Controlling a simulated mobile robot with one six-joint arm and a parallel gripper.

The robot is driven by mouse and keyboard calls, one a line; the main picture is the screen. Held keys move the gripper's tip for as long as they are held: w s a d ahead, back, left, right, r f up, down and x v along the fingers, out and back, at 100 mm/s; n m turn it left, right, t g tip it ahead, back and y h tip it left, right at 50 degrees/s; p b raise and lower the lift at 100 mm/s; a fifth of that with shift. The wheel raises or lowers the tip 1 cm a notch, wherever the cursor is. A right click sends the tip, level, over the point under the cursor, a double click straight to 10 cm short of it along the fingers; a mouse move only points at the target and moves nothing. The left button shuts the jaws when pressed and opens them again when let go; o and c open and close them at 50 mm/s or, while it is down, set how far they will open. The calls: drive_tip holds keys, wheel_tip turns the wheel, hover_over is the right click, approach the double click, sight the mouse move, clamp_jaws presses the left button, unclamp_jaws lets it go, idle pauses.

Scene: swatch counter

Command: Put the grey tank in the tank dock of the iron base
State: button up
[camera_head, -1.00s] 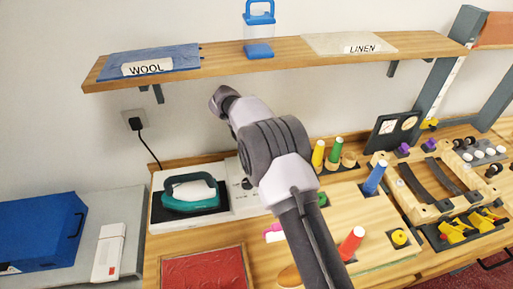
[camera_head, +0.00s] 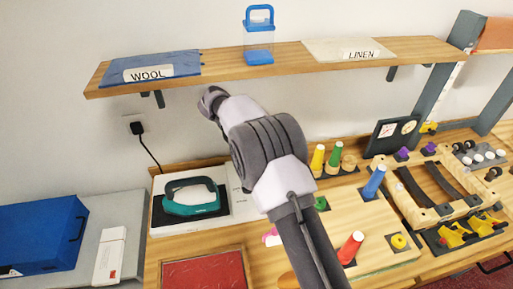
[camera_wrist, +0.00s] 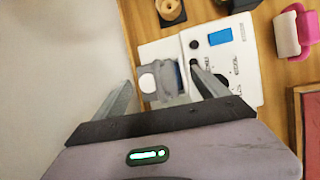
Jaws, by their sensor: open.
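The grey tank (camera_wrist: 166,78), with a pale round spot on it, lies between the two fingers of my gripper (camera_wrist: 160,79) in the wrist view. The fingers are open on either side of it; I cannot tell whether they touch it. The white iron base (camera_wrist: 246,75) is beyond and beside the tank, with a blue display and a dark knob. In the head view the base (camera_head: 160,228) carries a teal iron (camera_head: 192,197). My arm hides the tank and gripper there. Whether the tank sits in the dock is not clear.
A wooden shelf (camera_head: 225,67) with a blue-lidded clear container (camera_head: 259,40) runs above. Coloured cones and a wooden frame fill the counter's right. A red panel (camera_head: 207,272) lies in front. A pink-handled thing (camera_wrist: 288,35) is near the base.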

drive_tip(key=s+a+p, duration=0.1)
drive_tip(key=s+a, duration=0.5)
drive_tip(key=a, duration=0.2)
drive_tip(key=shift+a, duration=0.15)
drive_tip(key=shift+s+f, duration=0.1)
drive_tip(key=shift+f, duration=0.05)
